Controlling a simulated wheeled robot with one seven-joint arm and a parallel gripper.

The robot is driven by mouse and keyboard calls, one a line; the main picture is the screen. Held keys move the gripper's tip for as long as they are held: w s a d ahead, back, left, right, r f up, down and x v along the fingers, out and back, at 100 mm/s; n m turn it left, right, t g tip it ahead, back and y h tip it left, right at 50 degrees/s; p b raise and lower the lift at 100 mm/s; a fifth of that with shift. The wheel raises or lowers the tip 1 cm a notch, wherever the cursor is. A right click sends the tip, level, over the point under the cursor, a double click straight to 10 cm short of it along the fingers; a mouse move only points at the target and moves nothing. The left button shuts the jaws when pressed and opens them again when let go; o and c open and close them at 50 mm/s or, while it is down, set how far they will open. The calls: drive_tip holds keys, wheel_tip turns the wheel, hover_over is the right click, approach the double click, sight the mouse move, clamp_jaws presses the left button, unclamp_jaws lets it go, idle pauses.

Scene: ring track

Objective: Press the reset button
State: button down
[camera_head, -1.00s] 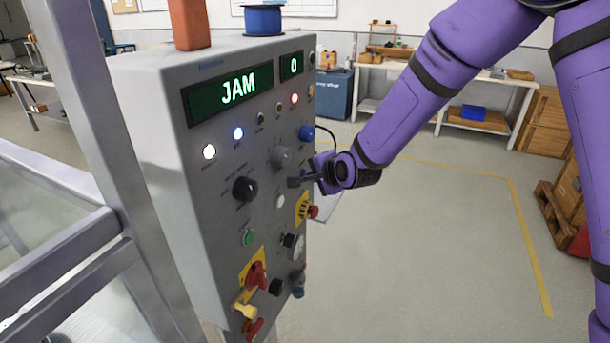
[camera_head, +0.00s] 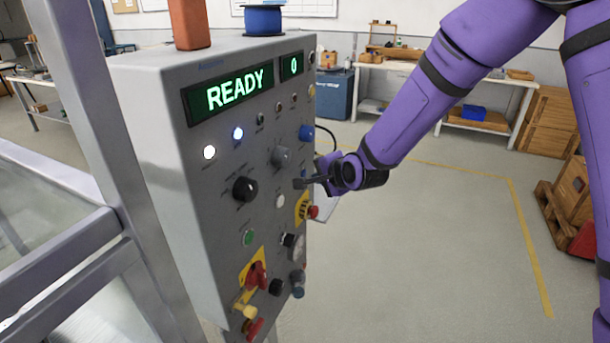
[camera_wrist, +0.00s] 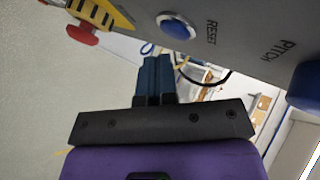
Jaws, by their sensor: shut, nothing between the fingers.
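The grey control panel (camera_head: 185,165) stands left of my gripper, its green display (camera_head: 235,92) reading "READY" with a "0" beside it. In the wrist view the blue reset button (camera_wrist: 177,26), labelled "RESET", sits on the panel face, in a pale ring.
A blue knob (camera_head: 306,133) is above my gripper, and a red button on a yellow plate (camera_head: 313,212) below it. A black knob (camera_head: 245,189) sits further left. A metal frame (camera_head: 100,150) stands at the left.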

drive_tip(key=shift+s+d, duration=0.3)
drive_tip(key=shift+d, duration=0.5)
drive_tip(key=shift+s+d, duration=0.25)
drive_tip(key=shift+d, duration=0.5)
drive_tip(key=shift+s+d, duration=0.3)
drive_tip(key=shift+d, duration=0.5)
drive_tip(key=s+d+r+n+g+h, duration=0.1)
drive_tip(key=s+d+r+n+h, duration=0.2)
drive_tip(key=s+d+r, duration=0.45)
drive_tip(key=s+d+r+n+h, duration=0.25)
drive_tip(key=s+d+r, duration=0.25)
drive_tip(key=d+r, duration=0.45)
drive_tip(key=s+d+r+n+g, duration=0.1)
drive_tip(key=s+d, duration=0.2)
drive_tip(key=s, duration=0.4)
drive_tip(key=s+d+r+n+g+h, duration=0.1)
drive_tip(key=s+d+r, duration=0.1)
drive_tip(key=s, duration=0.5)
drive_tip(key=s+d+r+n+g, duration=0.1)
drive_tip(key=s+d+r+n, duration=0.1)
drive_tip(key=s+d, duration=0.3)
drive_tip(key=shift+s, duration=1.2)
